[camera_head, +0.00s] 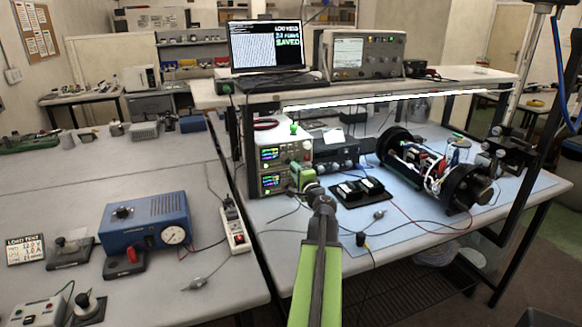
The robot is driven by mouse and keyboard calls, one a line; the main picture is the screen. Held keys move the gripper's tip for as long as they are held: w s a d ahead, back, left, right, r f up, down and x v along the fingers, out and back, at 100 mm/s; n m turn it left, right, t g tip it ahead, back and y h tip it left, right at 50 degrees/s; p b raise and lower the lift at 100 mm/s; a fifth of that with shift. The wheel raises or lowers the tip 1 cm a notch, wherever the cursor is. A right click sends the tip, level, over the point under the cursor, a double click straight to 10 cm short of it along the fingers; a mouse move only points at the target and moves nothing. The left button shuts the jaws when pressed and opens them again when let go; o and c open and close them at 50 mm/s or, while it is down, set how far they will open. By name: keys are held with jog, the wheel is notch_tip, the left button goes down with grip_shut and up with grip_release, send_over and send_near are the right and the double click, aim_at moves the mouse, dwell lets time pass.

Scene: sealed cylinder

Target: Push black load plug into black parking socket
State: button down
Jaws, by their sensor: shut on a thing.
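My gripper (304,178) reaches over the front of the right-hand bench, in front of the stacked green-screened instruments. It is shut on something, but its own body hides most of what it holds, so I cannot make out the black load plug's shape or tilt. To its right a black block (347,203) with pale-topped parts lies on the blue mat. I cannot tell whether the black parking socket is part of this block. A small black plug-like piece (361,239) with a yellowish part stands near the bench's front edge.
The opened cylinder (398,142) lies on the right of the blue mat (415,238), with a red wire in front of it. The stacked instruments (284,158) stand behind my gripper. A power strip (235,228) and a blue gauge box (146,222) are on the left bench.

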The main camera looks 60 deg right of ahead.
jog(key=shift+v, duration=1.35)
